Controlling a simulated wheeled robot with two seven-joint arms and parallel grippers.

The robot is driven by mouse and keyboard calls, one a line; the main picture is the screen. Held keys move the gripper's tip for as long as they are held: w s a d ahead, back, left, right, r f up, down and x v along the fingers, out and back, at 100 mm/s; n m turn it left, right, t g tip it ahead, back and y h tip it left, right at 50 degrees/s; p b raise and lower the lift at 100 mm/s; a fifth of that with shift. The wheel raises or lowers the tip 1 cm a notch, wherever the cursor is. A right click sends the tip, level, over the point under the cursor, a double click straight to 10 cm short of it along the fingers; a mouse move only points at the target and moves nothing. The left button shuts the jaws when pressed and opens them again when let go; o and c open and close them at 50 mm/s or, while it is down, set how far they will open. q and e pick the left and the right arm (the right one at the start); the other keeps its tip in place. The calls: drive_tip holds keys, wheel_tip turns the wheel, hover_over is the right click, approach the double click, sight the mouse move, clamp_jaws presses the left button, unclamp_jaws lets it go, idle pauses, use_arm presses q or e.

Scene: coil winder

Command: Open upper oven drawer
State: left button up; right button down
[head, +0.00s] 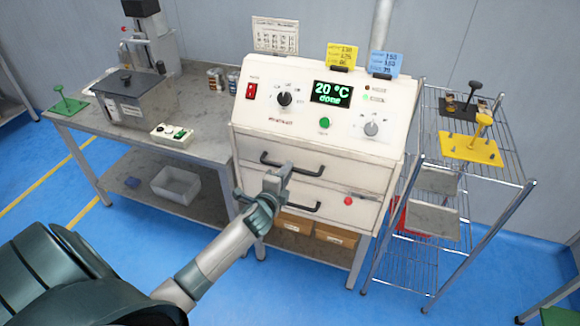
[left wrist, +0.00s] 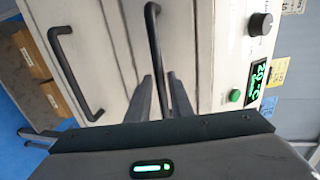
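The oven (head: 318,142) is a white cabinet whose two drawers, one above the other, both look closed. The upper drawer has a black bar handle (head: 276,163), which also shows in the left wrist view (left wrist: 151,25). The lower drawer handle (head: 306,208) lies below it; in the left wrist view (left wrist: 65,65) it is at the left. My right gripper is out of view.
A grey workbench (head: 205,133) with a metal box (head: 135,98) stands left of the oven. A wire rack (head: 500,165) with a yellow tool (head: 470,147) stands close on the right. Cardboard boxes (head: 335,235) sit below. Blue floor in front is clear.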

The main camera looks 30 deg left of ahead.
use_arm(q)
drive_tip(key=shift+x, duration=1.5)
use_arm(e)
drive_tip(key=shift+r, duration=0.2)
use_arm(q)
drive_tip(key=shift+c, duration=0.4)
clamp_jaws()
drive_tip(key=shift+s, duration=0.15)
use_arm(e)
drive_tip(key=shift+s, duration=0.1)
